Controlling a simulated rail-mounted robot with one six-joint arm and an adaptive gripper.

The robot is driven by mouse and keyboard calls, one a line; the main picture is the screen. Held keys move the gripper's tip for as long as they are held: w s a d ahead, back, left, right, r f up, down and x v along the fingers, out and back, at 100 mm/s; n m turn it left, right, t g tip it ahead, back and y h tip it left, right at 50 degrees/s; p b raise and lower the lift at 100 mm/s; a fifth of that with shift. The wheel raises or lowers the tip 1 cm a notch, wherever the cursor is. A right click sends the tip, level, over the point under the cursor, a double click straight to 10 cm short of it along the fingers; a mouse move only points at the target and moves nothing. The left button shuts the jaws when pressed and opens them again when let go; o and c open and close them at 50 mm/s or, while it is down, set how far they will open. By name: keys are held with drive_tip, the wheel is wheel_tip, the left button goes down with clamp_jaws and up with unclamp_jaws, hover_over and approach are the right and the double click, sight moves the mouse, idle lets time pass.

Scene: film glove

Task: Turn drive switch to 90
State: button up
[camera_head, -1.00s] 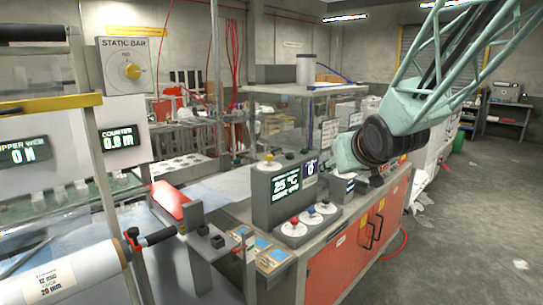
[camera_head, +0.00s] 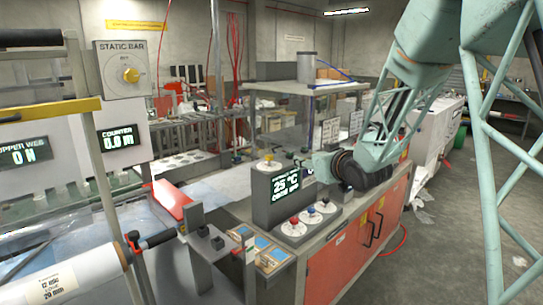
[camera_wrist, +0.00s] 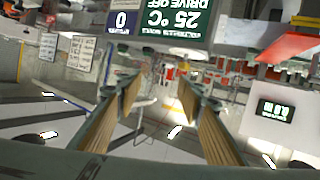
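The control console (camera_head: 285,170) has a dark screen reading 25 °C and a second line too small to read. In the wrist view, upside down, the screen (camera_wrist: 180,20) reads 25 °C and DRIVE OFF. Round white dials with a red knob (camera_head: 293,222) and a blue knob (camera_head: 311,212) sit on the console's front ledge. I cannot tell which control is the drive switch. My gripper (camera_wrist: 160,85) is open and empty in the wrist view, its two brown-padded fingers apart. In the head view my wrist is just right of the screen; the fingertips are hidden behind the console.
A smaller screen (camera_wrist: 122,22) showing 0 is beside the console screen. A yellow knob (camera_head: 268,158) stands on the console top. The STATIC BAR panel (camera_head: 125,70) and COUNTER display (camera_head: 117,137) are at left. An orange cabinet (camera_head: 345,252) is below; floor at right is free.

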sight(272, 158)
drive_tip(key=w+a+f+n+y+p, duration=0.1)
drive_tip(key=w+a+f+y+p, duration=0.1)
drive_tip(key=w+a+f+y, duration=0.3)
drive_tip(key=shift+w+a+f+n+t, duration=0.3)
drive_tip(key=shift+a+f+t, duration=0.1)
drive_tip(key=shift+a, duration=0.4)
drive_tip(key=shift+w+a, duration=0.1)
drive_tip(key=shift+w, duration=0.05)
drive_tip(key=shift+p+x, duration=0.35)
drive_tip(key=shift+x, duration=6.4)
drive_tip(key=c, duration=0.9)
